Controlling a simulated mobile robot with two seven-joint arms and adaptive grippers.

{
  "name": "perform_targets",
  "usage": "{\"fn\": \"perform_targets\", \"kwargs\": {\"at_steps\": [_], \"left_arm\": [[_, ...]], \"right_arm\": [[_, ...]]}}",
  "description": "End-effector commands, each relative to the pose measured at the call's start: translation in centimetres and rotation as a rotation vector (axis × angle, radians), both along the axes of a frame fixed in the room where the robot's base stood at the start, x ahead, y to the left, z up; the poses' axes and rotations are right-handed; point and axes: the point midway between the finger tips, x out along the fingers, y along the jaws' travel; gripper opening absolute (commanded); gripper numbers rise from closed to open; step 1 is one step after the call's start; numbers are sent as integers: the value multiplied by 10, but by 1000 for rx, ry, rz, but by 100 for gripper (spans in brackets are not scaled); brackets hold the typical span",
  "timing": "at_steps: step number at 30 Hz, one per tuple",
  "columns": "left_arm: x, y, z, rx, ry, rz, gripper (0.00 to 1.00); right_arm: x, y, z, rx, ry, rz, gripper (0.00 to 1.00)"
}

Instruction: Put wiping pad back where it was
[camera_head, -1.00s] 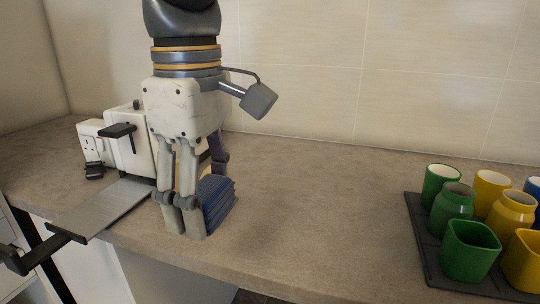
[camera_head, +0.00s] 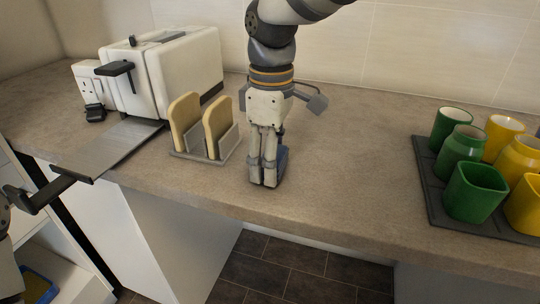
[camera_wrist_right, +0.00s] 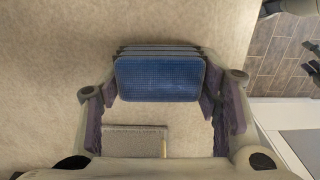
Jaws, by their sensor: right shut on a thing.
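My right gripper (camera_head: 264,183) is upright at the counter, just right of the toast rack. It is shut on the blue wiping pad (camera_head: 282,158), which shows only partly behind the fingers. In the right wrist view the pad's blue textured face (camera_wrist_right: 160,79) lies between the finger pads, with grey layered edges above it. I cannot tell whether the pad touches the counter.
The toast rack (camera_head: 222,147) holds two slices. A white toaster (camera_head: 180,72) stands behind it, with a flat metal sheet (camera_head: 110,148) in front. A dark tray (camera_head: 433,200) of green and yellow cups is at right. The counter (camera_head: 350,165) between is clear.

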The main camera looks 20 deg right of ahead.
Motion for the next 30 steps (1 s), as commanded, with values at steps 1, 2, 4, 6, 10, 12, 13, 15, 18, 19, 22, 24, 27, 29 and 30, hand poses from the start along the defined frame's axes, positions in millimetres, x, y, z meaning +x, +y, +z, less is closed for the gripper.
{"fn": "perform_targets", "kwargs": {"at_steps": [1,2,4,6,10,12,13,15,18,19,22,24,27,29,30], "left_arm": [[0,0,0,0,0,0,62],[0,0,0,0,0,0,62],[0,0,0,0,-1,0,62],[1,0,0,0,-2,0,62],[0,0,0,0,-2,0,62],[0,0,0,0,-1,0,62],[0,0,0,0,-1,0,62],[0,0,0,0,-1,0,62],[0,0,0,0,-1,0,62],[0,0,0,0,1,0,62],[0,0,0,0,0,0,62],[0,0,0,0,0,0,62],[-1,0,-1,0,3,0,62],[-2,0,-2,0,7,0,62],[-2,0,-2,0,9,0,62]], "right_arm": [[0,0,0,0,0,0,35],[0,0,0,0,0,0,35],[0,0,-2,-1,1,0,35],[0,0,-3,0,1,0,60],[0,0,-3,0,1,0,78],[0,0,-3,0,1,0,78],[0,0,-3,0,1,0,78],[0,0,-3,0,1,0,78],[0,0,-2,1,1,0,78],[0,0,0,0,0,0,78],[1,1,17,1,-3,0,78],[0,0,37,2,-5,-1,78],[0,0,65,2,-4,-1,78],[1,1,80,2,-3,0,78],[0,1,89,2,-2,0,78]]}}
